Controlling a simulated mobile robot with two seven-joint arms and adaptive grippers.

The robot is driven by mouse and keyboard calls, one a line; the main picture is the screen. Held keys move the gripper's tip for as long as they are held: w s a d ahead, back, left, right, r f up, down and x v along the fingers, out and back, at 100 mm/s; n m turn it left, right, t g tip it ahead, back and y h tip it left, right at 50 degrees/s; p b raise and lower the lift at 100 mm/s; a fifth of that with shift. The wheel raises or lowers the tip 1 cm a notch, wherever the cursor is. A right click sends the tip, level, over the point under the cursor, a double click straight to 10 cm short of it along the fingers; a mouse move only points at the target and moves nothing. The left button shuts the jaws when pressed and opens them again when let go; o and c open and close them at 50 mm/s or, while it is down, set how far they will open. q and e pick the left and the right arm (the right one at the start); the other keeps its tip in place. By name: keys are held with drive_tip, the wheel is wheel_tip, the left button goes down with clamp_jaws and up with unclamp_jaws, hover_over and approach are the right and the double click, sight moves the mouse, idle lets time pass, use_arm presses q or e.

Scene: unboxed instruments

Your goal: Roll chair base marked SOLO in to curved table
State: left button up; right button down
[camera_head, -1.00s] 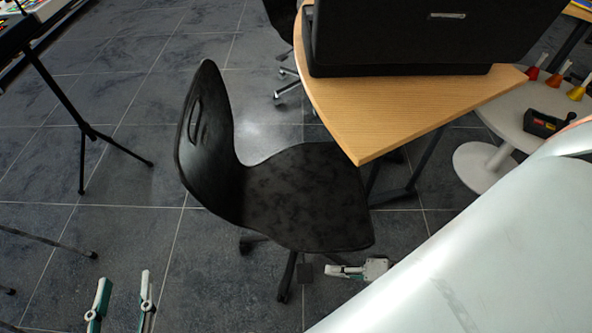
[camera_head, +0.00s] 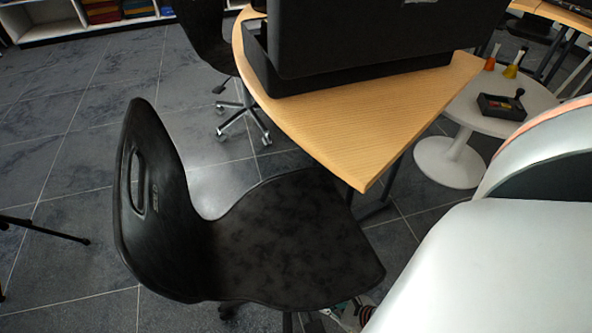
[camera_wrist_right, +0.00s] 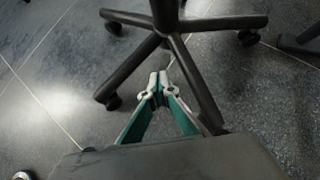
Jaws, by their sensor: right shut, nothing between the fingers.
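A black chair (camera_head: 290,235) stands in front of the curved wooden table (camera_head: 370,125). Its backrest is at the left, and the right part of its seat is close to the table's near corner. My left gripper is out of view.
A second black chair (camera_head: 205,35) with a silver wheeled base stands behind, left of the table. A black case (camera_head: 360,70) sits on the table. A round white table (camera_head: 500,110) with flasks and a small dark box is at the right. Tripod legs (camera_head: 45,230) are at the left. Floor between is clear.

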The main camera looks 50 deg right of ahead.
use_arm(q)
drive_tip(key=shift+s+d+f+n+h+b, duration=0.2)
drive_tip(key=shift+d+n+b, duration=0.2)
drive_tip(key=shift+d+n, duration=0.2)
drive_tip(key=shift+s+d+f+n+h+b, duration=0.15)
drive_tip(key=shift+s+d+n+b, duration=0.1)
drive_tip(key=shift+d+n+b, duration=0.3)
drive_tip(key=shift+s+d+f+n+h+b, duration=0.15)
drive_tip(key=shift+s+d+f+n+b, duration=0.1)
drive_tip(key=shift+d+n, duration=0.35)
use_arm(e)
drive_tip(key=w+a+f, duration=0.2)
drive_tip(key=w+f, duration=0.3)
drive_tip(key=w, duration=0.4)
drive_tip(key=shift+w+f, duration=0.15)
drive_tip(key=shift+f, duration=0.2)
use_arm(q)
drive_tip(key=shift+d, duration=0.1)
use_arm(e)
drive_tip(key=w, duration=0.3)
drive_tip(key=shift+w+a+b, duration=0.25)
drive_tip(key=shift+a+b, duration=0.05)
drive_tip(key=shift+a, duration=0.05)
drive_tip(key=shift+w, duration=0.3)
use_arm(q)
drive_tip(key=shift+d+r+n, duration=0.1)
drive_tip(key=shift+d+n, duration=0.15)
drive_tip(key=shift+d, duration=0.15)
use_arm(e)
drive_tip(key=shift+s, duration=0.15)
